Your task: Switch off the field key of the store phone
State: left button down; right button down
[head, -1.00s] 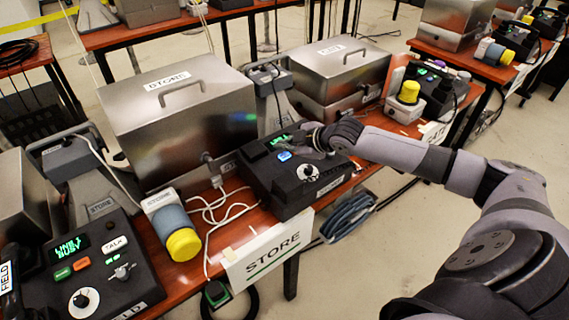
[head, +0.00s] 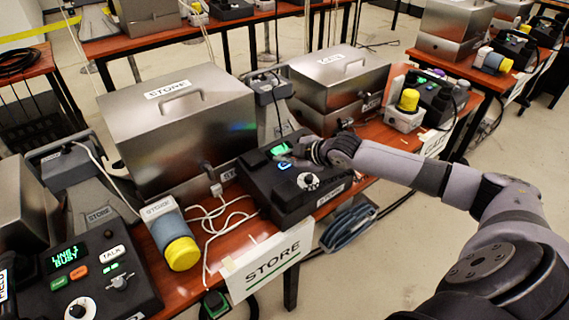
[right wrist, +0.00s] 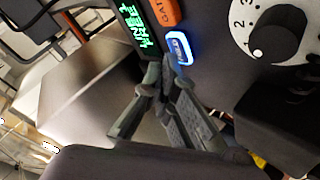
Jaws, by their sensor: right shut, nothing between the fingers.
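A black desk phone (head: 262,193) stands in the middle of the near table, behind the STORE sign (head: 272,262). It has a green display (head: 279,149), a blue-lit key (head: 284,166) and a white dial (head: 308,181). My right gripper (head: 296,157) is over its upper part, hiding some keys. In the right wrist view, my shut, empty fingers (right wrist: 168,65) end at the lower edge of the blue-lit key (right wrist: 179,48); contact is unclear. An orange key (right wrist: 163,12), apparently marked GATE, is beside it. I cannot read the blue key's name. My left gripper is not in view.
Another phone (head: 135,290) at the left shows LINE busy text. A yellow-capped cylinder (head: 181,252), white cables (head: 207,235) and a metal STORE box (head: 200,130) stand close by. A yellow-capped beacon (head: 408,100) stands to the right.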

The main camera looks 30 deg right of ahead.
jog(key=shift+f, duration=0.1)
dwell(0.6)
jog(key=shift+f, duration=0.3)
dwell(0.4)
jog(key=shift+r+p, duration=0.4)
jog(key=shift+p, duration=0.45)
jog(key=shift+r, duration=0.15)
jog(key=r+p, duration=0.3)
jog(key=p, duration=0.1)
jog(key=s+r+p, duration=0.1)
jog(key=r+p, duration=0.1)
jog(key=shift+r, duration=0.35)
